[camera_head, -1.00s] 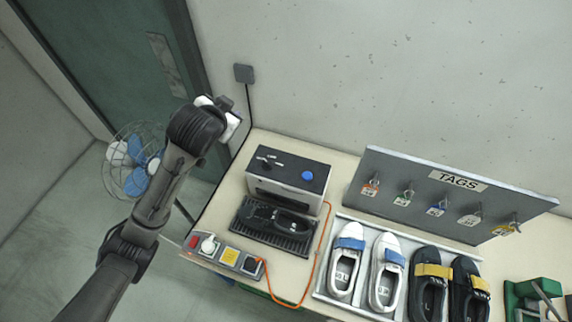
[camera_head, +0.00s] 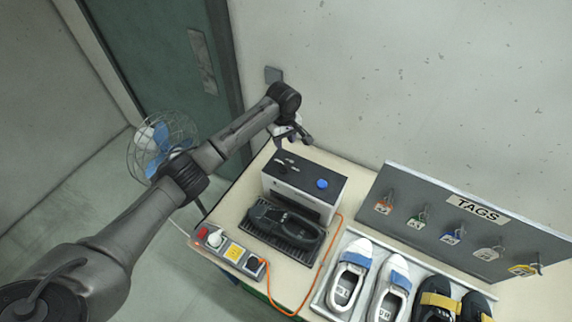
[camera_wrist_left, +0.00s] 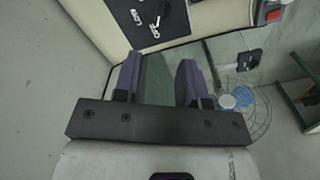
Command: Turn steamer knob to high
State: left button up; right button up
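The steamer (camera_head: 300,195) is a white box with a black top on the bench. Its top carries a dark knob (camera_head: 284,165) and a blue button (camera_head: 322,183). My left gripper (camera_head: 294,142) is above the rear of the steamer top, close to the knob but apart from it. In the left wrist view, its two purple-grey fingers (camera_wrist_left: 160,78) are spread with nothing between them. The black panel (camera_wrist_left: 172,28) with LOW and OFF labels shows beyond the fingers; the knob is partly cut off at the top edge. My right gripper is not in view.
A black shoe (camera_head: 285,222) lies on the dark tray before the steamer. A power strip (camera_head: 232,251) and orange cable (camera_head: 330,258) are in front. A tags board (camera_head: 455,222) and several shoes stand right. A fan (camera_head: 160,145) is behind my left arm.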

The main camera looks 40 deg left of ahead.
aim_at(284, 166)
pick_arm(q)
notch_tip(284, 166, down, 14)
jog(key=shift+r, duration=0.2)
dwell(0.4)
grip_shut()
dwell(0.3)
